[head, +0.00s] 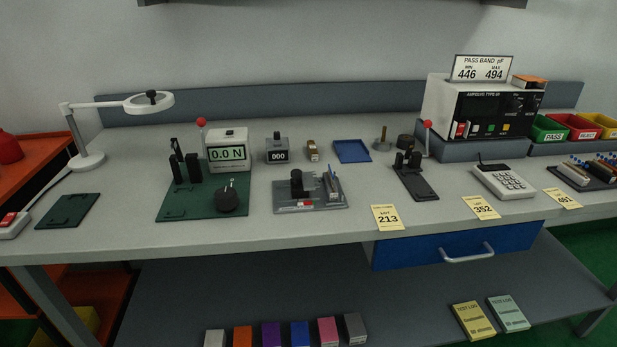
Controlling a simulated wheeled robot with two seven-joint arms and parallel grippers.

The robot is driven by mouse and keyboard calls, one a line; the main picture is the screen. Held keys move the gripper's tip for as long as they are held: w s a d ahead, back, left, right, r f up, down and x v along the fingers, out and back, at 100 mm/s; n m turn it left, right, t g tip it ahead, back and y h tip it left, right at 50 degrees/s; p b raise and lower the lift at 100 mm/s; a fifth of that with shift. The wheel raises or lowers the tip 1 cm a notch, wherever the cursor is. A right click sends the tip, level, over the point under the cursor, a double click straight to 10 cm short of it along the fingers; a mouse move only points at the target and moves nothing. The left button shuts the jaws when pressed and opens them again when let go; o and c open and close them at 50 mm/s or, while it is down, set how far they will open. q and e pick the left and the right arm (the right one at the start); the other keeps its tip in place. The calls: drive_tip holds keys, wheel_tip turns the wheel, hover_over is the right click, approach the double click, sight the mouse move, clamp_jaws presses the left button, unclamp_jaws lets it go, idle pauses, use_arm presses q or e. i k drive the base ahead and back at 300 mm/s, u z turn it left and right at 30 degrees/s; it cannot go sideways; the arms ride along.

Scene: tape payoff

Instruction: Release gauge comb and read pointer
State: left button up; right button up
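Neither of my grippers is in view. No part is clearly labelled as a gauge comb or pointer, and I cannot tell which small part is which. A grey fixture plate (330,207) at the middle of the bench carries a black upright post (297,183), a small red and white piece (305,205) and an upright part with a blue tip (333,185). To its left, a dark green base (178,212) carries a display box reading 0.0 N (228,152), black upright clamps (192,167), a round black knob (228,201) and a red-ball lever (201,122).
A counter reading 000 (277,151), blue tray (352,151), black lever fixture (415,180) and keypad box (503,182) stand on the bench. A white instrument (482,110) is at back right. A magnifier lamp (90,160) is at left. The front edge (270,243) is mostly clear.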

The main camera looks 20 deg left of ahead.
sight(302, 183)
drive_tip(key=u, duration=1.05)
drive_tip(key=k, duration=0.3)
drive_tip(key=z, duration=0.3)
